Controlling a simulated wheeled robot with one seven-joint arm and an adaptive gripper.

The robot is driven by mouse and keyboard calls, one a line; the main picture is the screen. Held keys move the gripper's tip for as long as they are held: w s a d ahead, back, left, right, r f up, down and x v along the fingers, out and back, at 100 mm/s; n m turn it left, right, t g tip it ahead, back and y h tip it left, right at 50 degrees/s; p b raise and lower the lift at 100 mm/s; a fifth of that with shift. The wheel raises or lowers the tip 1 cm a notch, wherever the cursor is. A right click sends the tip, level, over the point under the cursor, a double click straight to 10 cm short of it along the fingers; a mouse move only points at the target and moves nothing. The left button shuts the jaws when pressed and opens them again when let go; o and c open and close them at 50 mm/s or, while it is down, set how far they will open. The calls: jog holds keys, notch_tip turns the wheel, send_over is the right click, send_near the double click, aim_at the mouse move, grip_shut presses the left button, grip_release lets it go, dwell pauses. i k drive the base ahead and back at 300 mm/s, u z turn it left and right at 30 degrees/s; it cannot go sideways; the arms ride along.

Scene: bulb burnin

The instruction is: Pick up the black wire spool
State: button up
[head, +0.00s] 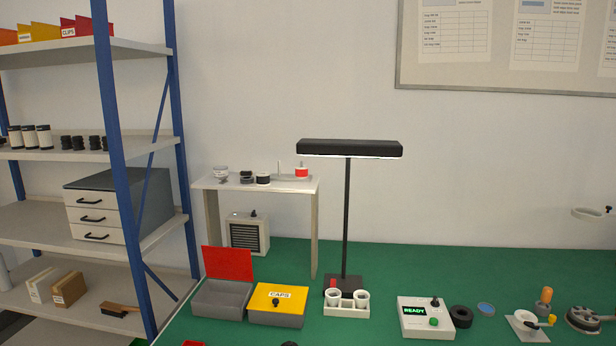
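Several small items stand on a white riser (215,183) at the back left of the green bench. Among them are a small dark round piece (247,179) and a short dark spool-like piece with a pale top (263,180). A red spool-like piece (302,173) sits to their right, beside a thin upright pin. A black ring or roll (461,317) lies on the bench at the right. I cannot tell for certain which dark piece is the black wire spool. My gripper is not in view.
A black lamp (347,210) rises mid-bench. Before it are a white cup holder (346,311), a yellow-lidded CAPS box (277,297), an open grey box (222,299) and a READY device (425,318). A blue-post shelf (112,160) stands left. The back right bench is clear.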

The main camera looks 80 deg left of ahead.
aim_at(263, 178)
jog(key=u, duration=2.9)
